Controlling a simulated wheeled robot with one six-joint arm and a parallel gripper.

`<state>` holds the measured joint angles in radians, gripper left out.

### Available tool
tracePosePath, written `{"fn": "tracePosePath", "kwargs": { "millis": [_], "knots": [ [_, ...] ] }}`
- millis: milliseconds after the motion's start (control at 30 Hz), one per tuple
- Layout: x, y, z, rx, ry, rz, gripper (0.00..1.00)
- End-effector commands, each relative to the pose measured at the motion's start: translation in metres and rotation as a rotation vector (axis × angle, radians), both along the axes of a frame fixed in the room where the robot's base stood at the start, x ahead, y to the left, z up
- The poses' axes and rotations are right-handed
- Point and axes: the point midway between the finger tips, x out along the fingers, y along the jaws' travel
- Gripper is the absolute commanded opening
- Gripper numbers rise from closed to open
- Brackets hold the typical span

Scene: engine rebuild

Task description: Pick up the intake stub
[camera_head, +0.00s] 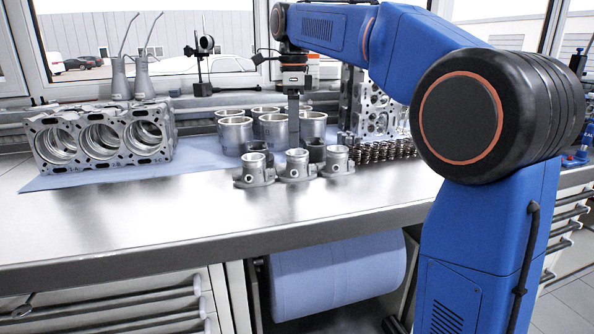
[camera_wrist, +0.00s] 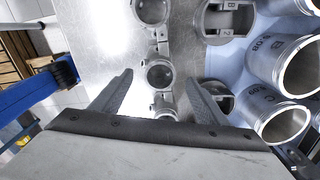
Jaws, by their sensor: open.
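Three grey metal intake stubs, each a short round tube on a flanged base, stand upright in a row near the front of the blue mat: left (camera_head: 254,172), middle (camera_head: 297,166) and right (camera_head: 337,162). My gripper (camera_head: 293,143) points down above and slightly behind the middle stub. In the wrist view my gripper's two fingers (camera_wrist: 159,78) are spread apart, with the round mouth of one stub (camera_wrist: 158,73) between the tips. Nothing is gripped. Another stub (camera_wrist: 150,10) shows at the top, and one more is partly hidden by the gripper body.
Several cylinder liners (camera_head: 235,133) stand close behind. Darker pistons (camera_wrist: 228,18) sit between liners and stubs. An engine block (camera_head: 102,137) is at left, a cylinder head (camera_head: 375,105) and valve springs (camera_head: 383,149) at right. The bench front (camera_head: 180,215) is clear.

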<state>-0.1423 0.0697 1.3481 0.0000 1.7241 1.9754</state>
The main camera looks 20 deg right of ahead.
Motion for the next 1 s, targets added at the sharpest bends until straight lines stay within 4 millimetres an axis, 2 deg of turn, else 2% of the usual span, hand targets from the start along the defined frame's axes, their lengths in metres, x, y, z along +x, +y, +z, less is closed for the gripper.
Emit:
{"fn": "tracePosePath", "kwargs": {
  "millis": [100,367,700,1000],
  "knots": [
    [0.000,0.000,-0.014,-0.001,0.001,0.000,0.68],
    [0.000,-0.003,-0.029,0.000,0.000,0.000,0.68],
    [-0.001,-0.010,-0.070,0.000,0.001,0.000,0.68],
    [-0.001,-0.010,-0.074,0.000,-0.001,0.000,0.68]
  ]
}}
